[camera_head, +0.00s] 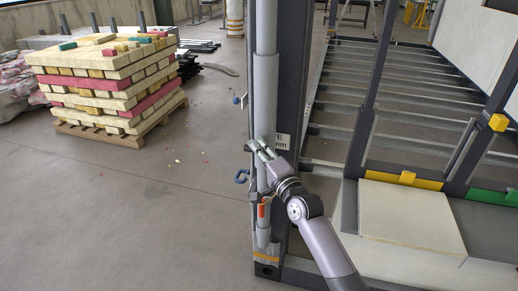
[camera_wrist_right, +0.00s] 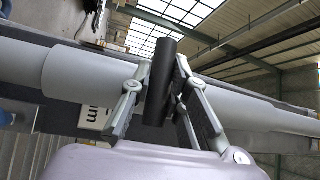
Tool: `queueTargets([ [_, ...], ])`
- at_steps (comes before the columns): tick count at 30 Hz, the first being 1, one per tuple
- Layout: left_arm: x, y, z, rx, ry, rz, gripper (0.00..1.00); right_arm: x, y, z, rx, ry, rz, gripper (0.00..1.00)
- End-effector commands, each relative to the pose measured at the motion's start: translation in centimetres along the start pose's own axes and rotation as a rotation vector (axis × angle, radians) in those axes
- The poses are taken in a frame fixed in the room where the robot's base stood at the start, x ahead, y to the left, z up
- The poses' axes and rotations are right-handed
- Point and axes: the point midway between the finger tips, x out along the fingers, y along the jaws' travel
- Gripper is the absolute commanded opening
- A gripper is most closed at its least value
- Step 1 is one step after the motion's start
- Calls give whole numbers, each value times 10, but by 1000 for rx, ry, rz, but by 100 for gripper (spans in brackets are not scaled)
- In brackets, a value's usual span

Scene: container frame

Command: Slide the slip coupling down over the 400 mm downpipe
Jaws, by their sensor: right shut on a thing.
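The slip coupling (camera_head: 266,90) is a wider grey sleeve on an upright grey pipe, in front of a dark post. My left gripper is not in view.
A dark post (camera_head: 292,70) stands right behind the pipe. A grey fitting with an orange mark (camera_head: 262,211) sits low on the pipe line.

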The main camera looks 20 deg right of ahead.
Motion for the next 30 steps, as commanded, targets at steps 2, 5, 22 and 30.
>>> queueTargets([
  [2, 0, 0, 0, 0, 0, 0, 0, 0, 1, 0, -4, -1, 4, 0],
  [5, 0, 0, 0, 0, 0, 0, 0, 0, 1, 0, -4, -1, 4, 19],
  [22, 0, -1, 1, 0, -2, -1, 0, 0, -1, 0, 0, 0, 0, 39],
  [30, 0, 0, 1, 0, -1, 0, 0, -32, 1, 0, -1, -1, 3, 39],
])
